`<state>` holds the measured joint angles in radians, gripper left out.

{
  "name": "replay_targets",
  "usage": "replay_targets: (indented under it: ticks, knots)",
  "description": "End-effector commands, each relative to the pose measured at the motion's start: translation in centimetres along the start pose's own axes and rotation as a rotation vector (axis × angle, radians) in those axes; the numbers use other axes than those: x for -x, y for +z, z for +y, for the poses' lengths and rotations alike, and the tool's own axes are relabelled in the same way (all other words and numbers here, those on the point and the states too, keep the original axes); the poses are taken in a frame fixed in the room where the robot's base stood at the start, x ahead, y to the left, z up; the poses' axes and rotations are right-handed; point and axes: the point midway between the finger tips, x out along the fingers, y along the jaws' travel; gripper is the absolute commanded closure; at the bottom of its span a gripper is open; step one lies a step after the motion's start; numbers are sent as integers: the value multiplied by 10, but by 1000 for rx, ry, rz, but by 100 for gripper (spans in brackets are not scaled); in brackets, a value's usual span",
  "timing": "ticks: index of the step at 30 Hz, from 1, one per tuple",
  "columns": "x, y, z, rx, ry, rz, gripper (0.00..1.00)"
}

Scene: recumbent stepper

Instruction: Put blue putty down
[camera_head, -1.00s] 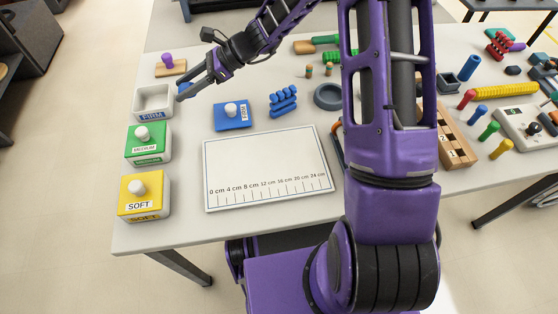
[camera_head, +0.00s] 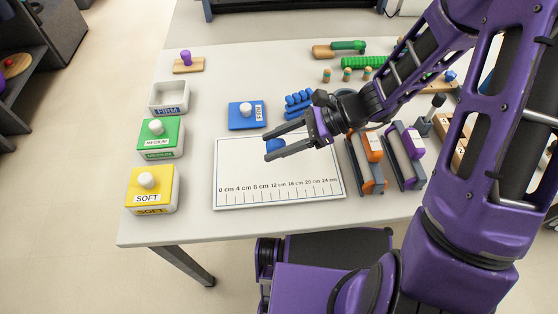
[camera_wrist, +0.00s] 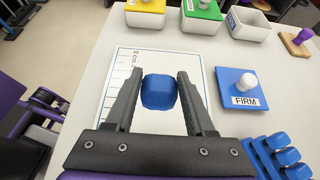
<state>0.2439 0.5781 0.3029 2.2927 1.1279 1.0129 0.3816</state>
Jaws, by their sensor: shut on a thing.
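The blue putty (camera_head: 274,145) is a small rounded lump between the fingertips of my gripper (camera_head: 273,146). In the wrist view the putty (camera_wrist: 159,92) sits between the two dark fingers, and my gripper (camera_wrist: 160,95) is shut on it. It is held over the white measuring board (camera_head: 240,172), near the board's upper middle in the head view. The board also shows behind the fingers in the wrist view (camera_wrist: 128,64). I cannot tell the exact height of the putty above the board.
The blue FIRM lid (camera_head: 238,122) lies above the board, with the open FIRM box (camera_head: 168,110) to its left. The green MEDIUM box (camera_head: 160,150) and yellow SOFT box (camera_head: 151,200) stand left.

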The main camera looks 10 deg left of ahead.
Motion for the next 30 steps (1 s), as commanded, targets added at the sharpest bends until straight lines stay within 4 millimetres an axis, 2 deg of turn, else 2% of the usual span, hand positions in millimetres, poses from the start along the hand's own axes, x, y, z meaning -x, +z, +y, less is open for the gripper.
replay_targets:
  ticks: [1, 8, 14, 26, 27, 30]
  knots:
    - [-6, -10, 0, -2, 1, -1, 100]
    - [-14, -25, 0, -1, 0, -1, 100]
    - [-27, -50, 0, -2, 0, 0, 100]
    - [-30, -54, -1, 1, -1, 1, 100]
    - [-29, -53, -1, 1, -1, 1, 38]
    - [-29, -53, -1, 1, -1, 1, 20]
